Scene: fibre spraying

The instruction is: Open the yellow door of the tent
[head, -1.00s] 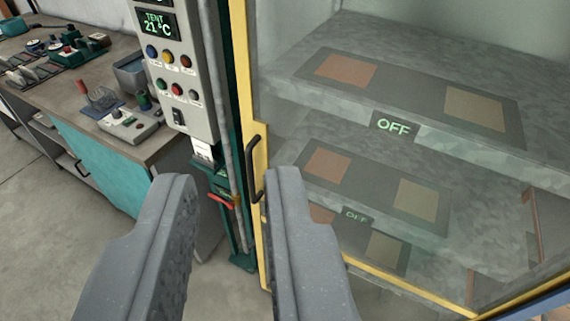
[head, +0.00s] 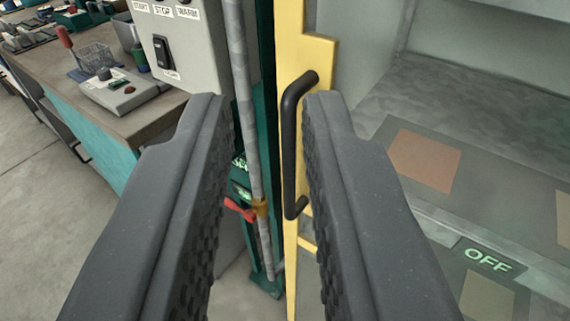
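The yellow door (head: 319,62) of the tent stands to the right of the picture's middle, its yellow frame upright with clear glazing beside it. I cannot tell any gap at its edge, and it looks closed. A black bar handle (head: 290,140) is fixed on the frame. My gripper (head: 268,105) is open, with its two grey ridged fingers apart. The handle shows between the fingers, close to the right finger, which hides part of the frame. I cannot tell whether they touch.
Left of the door are a grey pipe with a red-handled valve (head: 241,209) and a grey control box (head: 180,45). A workbench (head: 150,118) with devices stands at left. Behind the glazing are shelves with panels and an OFF display (head: 487,261).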

